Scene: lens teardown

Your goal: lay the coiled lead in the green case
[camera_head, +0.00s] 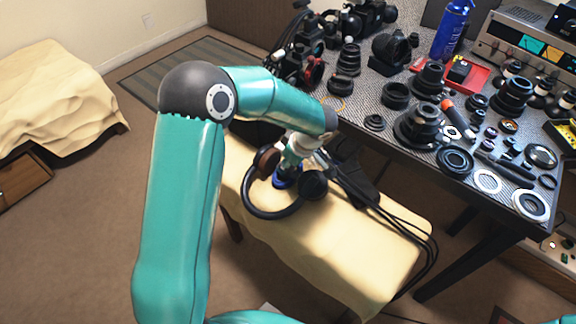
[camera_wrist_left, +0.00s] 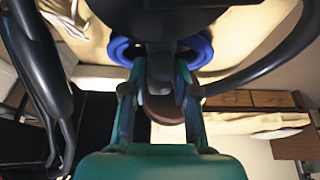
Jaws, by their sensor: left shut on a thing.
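The coiled lead, a blue ring of cable (camera_head: 284,181), is at the bench with the cream cover, partly hidden by my left gripper and by black headphones. In the left wrist view the blue coil (camera_wrist_left: 120,48) spans the space ahead of the fingers, its middle hidden by a dark part. I cannot tell whether the coil touches the cloth. I cannot make out a green case in either view. My right gripper is out of view.
Black headphones (camera_head: 266,212) lie close around the gripper on the cream-covered bench (camera_head: 345,255). A black bag with long straps (camera_head: 352,183) lies right of them. The table (camera_head: 385,125) behind is crowded with lenses, rings and a blue bottle (camera_head: 452,30). The bench's front is clear.

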